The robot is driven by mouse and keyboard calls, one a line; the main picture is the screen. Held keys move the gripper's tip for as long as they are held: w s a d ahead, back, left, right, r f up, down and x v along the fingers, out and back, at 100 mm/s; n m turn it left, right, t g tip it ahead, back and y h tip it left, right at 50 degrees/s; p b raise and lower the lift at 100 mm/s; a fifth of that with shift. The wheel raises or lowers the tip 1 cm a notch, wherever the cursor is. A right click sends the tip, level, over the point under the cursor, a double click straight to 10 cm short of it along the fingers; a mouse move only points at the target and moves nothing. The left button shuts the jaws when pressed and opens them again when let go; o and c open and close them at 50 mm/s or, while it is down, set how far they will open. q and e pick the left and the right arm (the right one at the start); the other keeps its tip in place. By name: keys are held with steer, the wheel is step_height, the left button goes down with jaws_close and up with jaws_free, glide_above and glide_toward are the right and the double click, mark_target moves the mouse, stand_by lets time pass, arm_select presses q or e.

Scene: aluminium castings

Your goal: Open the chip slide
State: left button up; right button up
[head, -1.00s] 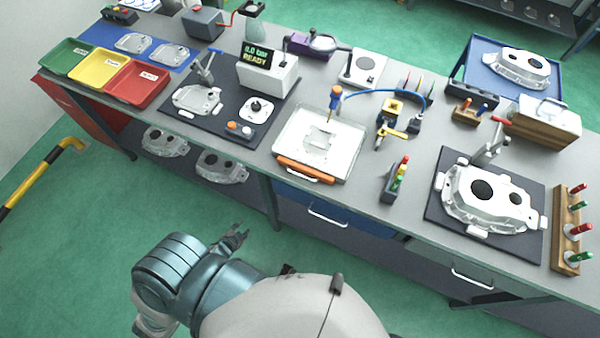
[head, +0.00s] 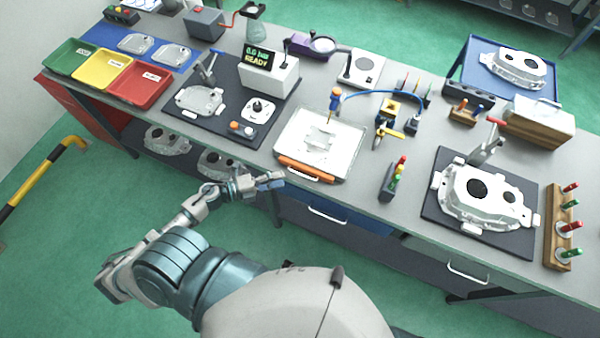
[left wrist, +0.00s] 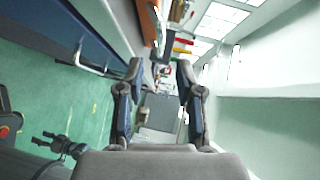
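The chip slide (head: 311,169) appears as an orange front with a pale handle, at the front edge of the clear-walled white tray (head: 343,160). It looks closed against the tray. My left gripper (head: 272,181) is just left of the slide's front and apart from it, over the bench's front edge. In the left wrist view its two fingers (left wrist: 158,85) stand apart with nothing between them. An orange part (left wrist: 149,22) shows beyond them there. What looks like my right gripper (left wrist: 50,143) is small at lower left in that view; its opening is unclear.
A blue drawer with a bar handle (head: 328,218) is below the tray. The dark fixture mat (head: 238,138) lies left of the tray, and a marker stand (head: 392,185) right of it. Green floor in front is clear.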

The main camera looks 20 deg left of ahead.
mark_target(300, 174)
arm_select(q)
steer(key=p+x, duration=0.1)
steer(key=x, duration=0.7)
steer(key=shift+w+d, duration=0.1)
steer(key=shift+d, duration=0.05)
jaws_close()
